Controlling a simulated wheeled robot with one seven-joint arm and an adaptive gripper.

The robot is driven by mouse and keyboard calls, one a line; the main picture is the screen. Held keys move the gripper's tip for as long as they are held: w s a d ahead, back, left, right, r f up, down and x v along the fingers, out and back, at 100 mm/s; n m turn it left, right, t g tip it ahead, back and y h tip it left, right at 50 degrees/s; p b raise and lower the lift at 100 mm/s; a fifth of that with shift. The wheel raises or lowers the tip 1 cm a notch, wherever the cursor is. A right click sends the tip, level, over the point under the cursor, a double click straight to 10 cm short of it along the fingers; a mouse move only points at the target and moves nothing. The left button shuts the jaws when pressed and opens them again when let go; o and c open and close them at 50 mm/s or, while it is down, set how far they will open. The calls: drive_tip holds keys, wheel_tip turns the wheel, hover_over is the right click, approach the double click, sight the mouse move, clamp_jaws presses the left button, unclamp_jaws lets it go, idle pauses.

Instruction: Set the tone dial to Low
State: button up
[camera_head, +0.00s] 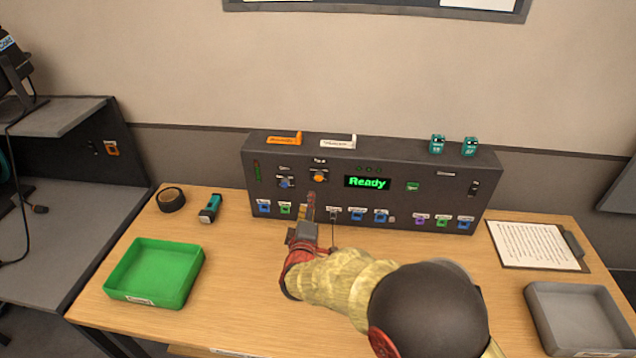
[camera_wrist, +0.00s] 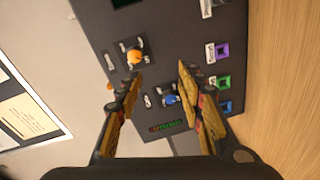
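The dark control box (camera_head: 400,160) stands at the back of the table. Its front has an orange dial (camera_head: 319,176) and, left of it, a blue dial (camera_head: 285,184). Their labels are too small to read surely, so I cannot tell which is the tone dial. The wrist view shows the orange dial (camera_wrist: 135,57) and the blue dial (camera_wrist: 171,99) on a turned panel. My gripper (camera_wrist: 161,73) is open and empty, its fingers apart and pointing at the panel. In the head view my gripper (camera_head: 311,200) is in front of the box, just below the orange dial.
A green display (camera_head: 367,183) reads "Ready". Several coloured sockets line the box's lower front. A green tray (camera_head: 155,272), black tape roll (camera_head: 171,199) and flashlight (camera_head: 210,209) lie left. A clipboard (camera_head: 534,244) and grey tray (camera_head: 577,318) are right. Small items sit on the box top.

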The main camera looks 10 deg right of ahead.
sight(318, 179)
drive_tip(key=w+d+r, duration=0.1)
drive_tip(key=w, duration=0.1)
drive_tip(key=w+d+n+h+b, duration=0.1)
drive_tip(key=w, duration=0.1)
drive_tip(key=w+d+r+n+b, duration=0.1)
drive_tip(key=shift+w+d+r+t+h, duration=0.3)
drive_tip(key=shift+w+d+t, duration=0.1)
drive_tip(key=shift+w+d+r, duration=0.1)
drive_tip(key=shift+w+d, duration=0.1)
drive_tip(key=shift+w, duration=0.45)
drive_tip(key=shift+c, duration=1.4)
clamp_jaws()
